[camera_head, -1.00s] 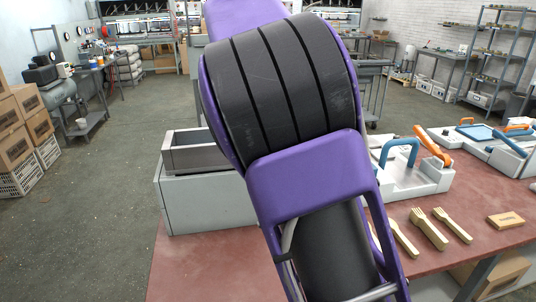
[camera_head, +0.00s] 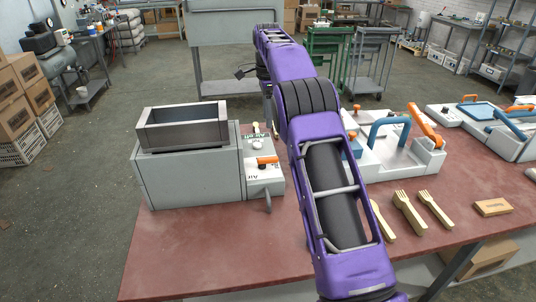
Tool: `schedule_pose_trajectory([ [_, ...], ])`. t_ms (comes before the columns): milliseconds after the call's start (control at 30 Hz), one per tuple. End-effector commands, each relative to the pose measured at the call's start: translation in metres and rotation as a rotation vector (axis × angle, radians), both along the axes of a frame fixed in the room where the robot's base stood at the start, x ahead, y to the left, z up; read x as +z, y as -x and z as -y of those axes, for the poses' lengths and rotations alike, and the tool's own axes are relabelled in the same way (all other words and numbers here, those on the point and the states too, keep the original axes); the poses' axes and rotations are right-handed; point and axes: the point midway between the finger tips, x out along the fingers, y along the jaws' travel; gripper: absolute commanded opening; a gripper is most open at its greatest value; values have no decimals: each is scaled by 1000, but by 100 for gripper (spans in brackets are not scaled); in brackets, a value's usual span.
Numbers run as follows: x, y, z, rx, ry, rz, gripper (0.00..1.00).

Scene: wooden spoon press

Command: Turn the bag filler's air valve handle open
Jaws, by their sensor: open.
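The bag filler (camera_head: 190,180) is a grey box with an open metal hopper (camera_head: 183,129) on top, at the left of the red-brown table. On the white panel at its right end is an orange air valve handle (camera_head: 267,160), lying roughly crosswise, with "Air" lettering beside it. A small grey spout (camera_head: 267,203) points down in front. My purple arm reaches up past the filler's right side. My gripper (camera_head: 241,72), small and dark, shows beyond and above the filler, apart from the handle. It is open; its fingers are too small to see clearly.
Right of my arm stands a white press (camera_head: 395,160) with a blue handle and orange lever. Wooden forks (camera_head: 408,212) and a small wooden block (camera_head: 492,207) lie at the table's right. The table front left of my arm is clear. Carts stand behind.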

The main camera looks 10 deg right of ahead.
Motion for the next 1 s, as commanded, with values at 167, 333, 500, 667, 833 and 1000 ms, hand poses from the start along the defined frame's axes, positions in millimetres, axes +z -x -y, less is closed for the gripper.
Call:
schedule_pose_trajectory([
  [167,-40,2,0,1,1,-5,57],
  [333,-78,1,0,2,1,-3,57],
  [500,-113,1,0,2,2,-4,57],
  [667,-136,1,0,2,2,-1,57],
  [833,-149,0,0,2,2,1,57],
  [1000,-152,0,0,2,2,2,57],
])
